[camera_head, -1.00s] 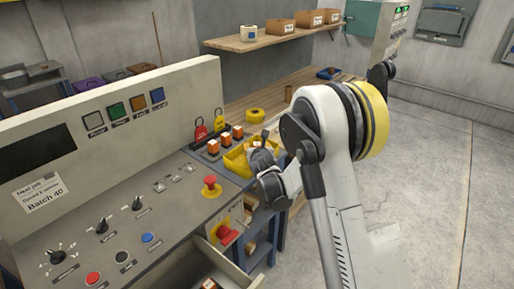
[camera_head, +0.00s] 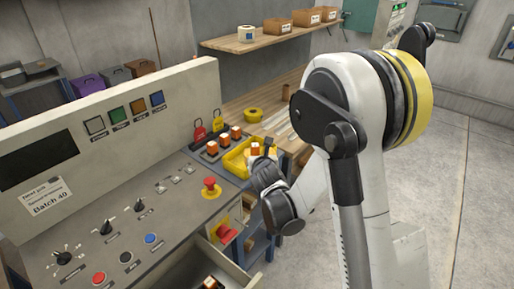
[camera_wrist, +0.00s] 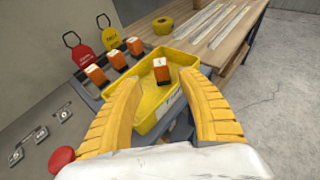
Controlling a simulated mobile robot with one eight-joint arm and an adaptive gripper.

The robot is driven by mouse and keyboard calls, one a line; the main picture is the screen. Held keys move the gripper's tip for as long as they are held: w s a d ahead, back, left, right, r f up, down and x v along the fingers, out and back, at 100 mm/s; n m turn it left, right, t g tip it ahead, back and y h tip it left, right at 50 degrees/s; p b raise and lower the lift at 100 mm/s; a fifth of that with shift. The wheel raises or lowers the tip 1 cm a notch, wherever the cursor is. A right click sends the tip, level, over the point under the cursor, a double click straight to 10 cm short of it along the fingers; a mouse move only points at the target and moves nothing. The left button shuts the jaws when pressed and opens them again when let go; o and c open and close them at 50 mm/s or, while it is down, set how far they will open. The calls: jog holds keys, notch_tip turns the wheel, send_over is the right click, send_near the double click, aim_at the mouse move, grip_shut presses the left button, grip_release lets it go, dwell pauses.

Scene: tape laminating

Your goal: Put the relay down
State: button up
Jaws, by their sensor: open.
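An orange relay (camera_wrist: 161,70) with a white top stands upright in the yellow tray (camera_wrist: 150,122), near its far end. In the head view the relay (camera_head: 255,148) shows at the right part of the tray (camera_head: 233,166). My gripper (camera_wrist: 160,78) is open, its two yellow fingers spread wide over the near side of the tray. The relay appears beyond and between the fingertips, with a visible gap on both sides; no contact shows. In the head view my wrist hides most of the gripper.
Several similar orange relays (camera_wrist: 115,60) stand in a row on a dark rack left of the tray. Red and yellow tags (camera_wrist: 82,58) hang behind them. A yellow tape roll (camera_wrist: 163,25) lies on the wooden bench. A red emergency button (camera_head: 210,184) sits on the panel near the tray.

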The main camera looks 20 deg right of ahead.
jog(key=s+d+r+m+g, duration=0.1)
jog(key=s+r+m+g, duration=0.1)
jog(key=s+r+m, duration=0.5)
jog(key=s+r+m+g, duration=0.2)
jog(key=s+r+m, duration=0.1)
jog(key=s+m, duration=0.7)
jog(key=s+a+m+g+y, duration=0.2)
jog(key=s+m, duration=1.4)
jog(key=m, duration=0.1)
jog(key=shift+s+f, duration=0.3)
jog(key=shift+s, duration=0.1)
